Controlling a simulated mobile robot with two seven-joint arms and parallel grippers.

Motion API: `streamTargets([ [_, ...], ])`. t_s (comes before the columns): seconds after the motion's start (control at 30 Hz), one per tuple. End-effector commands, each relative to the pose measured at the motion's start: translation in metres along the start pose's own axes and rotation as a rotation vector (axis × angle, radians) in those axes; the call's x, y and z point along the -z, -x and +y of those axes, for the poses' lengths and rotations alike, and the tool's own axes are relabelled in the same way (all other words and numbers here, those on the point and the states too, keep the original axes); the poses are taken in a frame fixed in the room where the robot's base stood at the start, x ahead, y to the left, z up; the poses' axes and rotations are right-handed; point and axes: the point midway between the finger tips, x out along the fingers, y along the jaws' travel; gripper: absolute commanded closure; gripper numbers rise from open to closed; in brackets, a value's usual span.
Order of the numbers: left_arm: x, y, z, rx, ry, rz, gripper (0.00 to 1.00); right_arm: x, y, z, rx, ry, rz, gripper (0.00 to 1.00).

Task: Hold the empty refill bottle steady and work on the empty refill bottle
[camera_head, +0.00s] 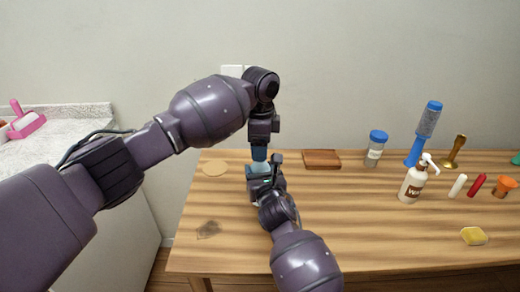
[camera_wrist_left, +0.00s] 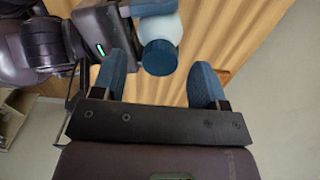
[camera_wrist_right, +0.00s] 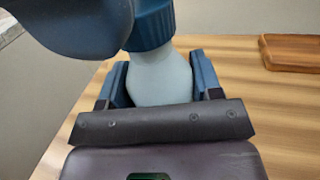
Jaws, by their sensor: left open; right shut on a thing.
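The refill bottle (camera_wrist_right: 160,78) is pale with a ribbed blue cap (camera_wrist_right: 153,26). In the right wrist view it stands between the fingers of my right gripper (camera_wrist_right: 160,80), which is shut on its body. In the head view my left gripper (camera_head: 260,153) points down just above my right gripper (camera_head: 263,169). The arms mostly hide the bottle there, and I cannot tell its contents.
The front middle is clear.

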Motion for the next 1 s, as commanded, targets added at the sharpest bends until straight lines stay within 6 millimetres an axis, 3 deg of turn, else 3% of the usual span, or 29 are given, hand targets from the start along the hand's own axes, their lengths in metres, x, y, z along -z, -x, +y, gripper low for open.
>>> streamTargets([
  [0.3,0.0,0.062,0.0,0.003,-0.001,0.002,0.33,0.0,0.0,0.0,0.0,0.0,0.0,1.0],
  [0.5,0.0,0.091,0.0,0.002,0.0,0.0,0.33,0.0,0.0,0.0,0.0,0.0,0.0,1.0],
  [0.7,0.0,0.104,0.0,0.001,0.0,0.001,0.33,0.0,0.0,0.0,0.0,0.0,0.0,1.0],
  [1.0,0.0,0.106,0.0,0.001,0.0,0.001,0.33,0.0,0.0,0.0,0.0,0.0,0.0,1.0],
])
